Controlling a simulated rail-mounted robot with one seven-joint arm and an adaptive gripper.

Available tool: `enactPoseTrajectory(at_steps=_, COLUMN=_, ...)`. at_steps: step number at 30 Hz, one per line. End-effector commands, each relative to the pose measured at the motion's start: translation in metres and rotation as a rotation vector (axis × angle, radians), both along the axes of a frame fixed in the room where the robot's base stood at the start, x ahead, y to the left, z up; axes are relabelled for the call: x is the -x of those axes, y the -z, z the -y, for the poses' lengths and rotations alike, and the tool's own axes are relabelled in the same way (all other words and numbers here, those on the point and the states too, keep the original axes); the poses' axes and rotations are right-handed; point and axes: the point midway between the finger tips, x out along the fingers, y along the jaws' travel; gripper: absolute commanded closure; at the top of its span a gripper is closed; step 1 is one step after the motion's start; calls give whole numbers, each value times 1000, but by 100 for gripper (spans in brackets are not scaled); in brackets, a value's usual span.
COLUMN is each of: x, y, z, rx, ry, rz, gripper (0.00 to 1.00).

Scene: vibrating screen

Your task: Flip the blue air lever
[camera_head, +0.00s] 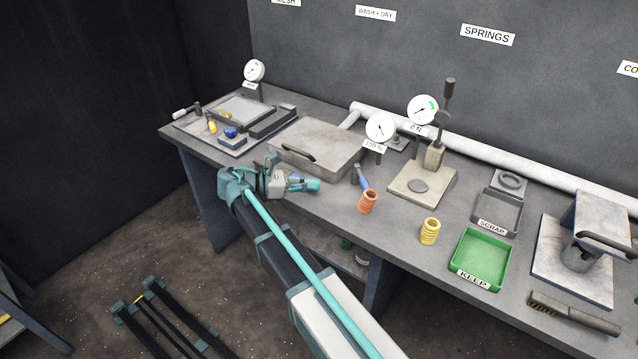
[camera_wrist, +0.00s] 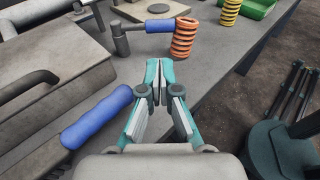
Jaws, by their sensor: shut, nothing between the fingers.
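My gripper (camera_head: 312,185) is shut and empty, above the front part of the bench, in front of the grey lidded box (camera_head: 330,135). Its fingertips meet in the wrist view (camera_wrist: 158,88). One lever with a blue grip (camera_head: 362,178) is on a dark post to the right of my gripper; its grip shows at the top of the wrist view (camera_wrist: 160,26), pointing toward the orange spring (camera_head: 367,201). Another blue grip (camera_wrist: 96,117) on a grey rod lies close, left of my fingers, apart from them; my gripper mostly hides it in the head view. Which one is the air lever I cannot tell.
The grey box stands behind my gripper. A yellow spring (camera_head: 430,231), a green tray (camera_head: 480,259) and a gauge (camera_head: 380,128) are to the right. A mesh tray (camera_head: 243,110) is at the left. The bench's front edge is close.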

Motion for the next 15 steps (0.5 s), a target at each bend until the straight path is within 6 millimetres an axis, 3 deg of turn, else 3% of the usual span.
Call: enactPoseTrajectory(at_steps=15, x=-9, y=16, z=93, rx=-2, ry=4, rz=-1, gripper=100)
